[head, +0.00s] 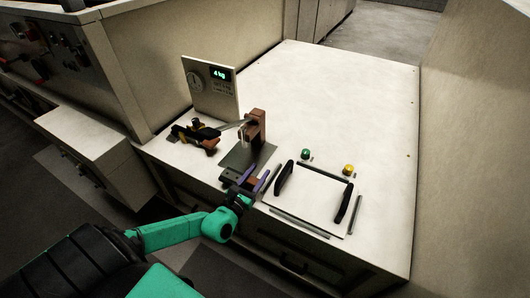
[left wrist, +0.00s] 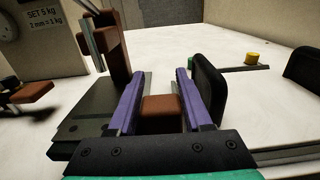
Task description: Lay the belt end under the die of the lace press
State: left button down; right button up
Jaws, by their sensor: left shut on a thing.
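The lace press has a brown upright (head: 257,126) on a dark grey base plate (head: 240,157), with a grey lever reaching left from its top. The upright also shows in the left wrist view (left wrist: 115,52). My left gripper (head: 252,180) is at the front edge of the base plate. Its two purple fingers (left wrist: 160,100) are shut on a brown piece, which looks like the belt end (left wrist: 161,107). The belt end is low, in front of and to the right of the upright in the wrist view. The die cannot be made out clearly. My right gripper is not in view.
A panel (head: 210,88) with a dial and a green "4 kg" display stands behind the press. A white plate (head: 308,200) with black handles lies right, near green (head: 305,154) and yellow (head: 348,168) knobs. The back right of the table is clear.

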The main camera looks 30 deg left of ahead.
pick_arm(q)
jog(key=shift+w+a+r, duration=0.25)
jog(key=shift+w+a, duration=0.05)
jog(key=shift+w, duration=0.1)
jog(key=shift+s, duration=0.1)
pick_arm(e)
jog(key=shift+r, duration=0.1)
pick_arm(q)
jog(key=shift+s, duration=0.1)
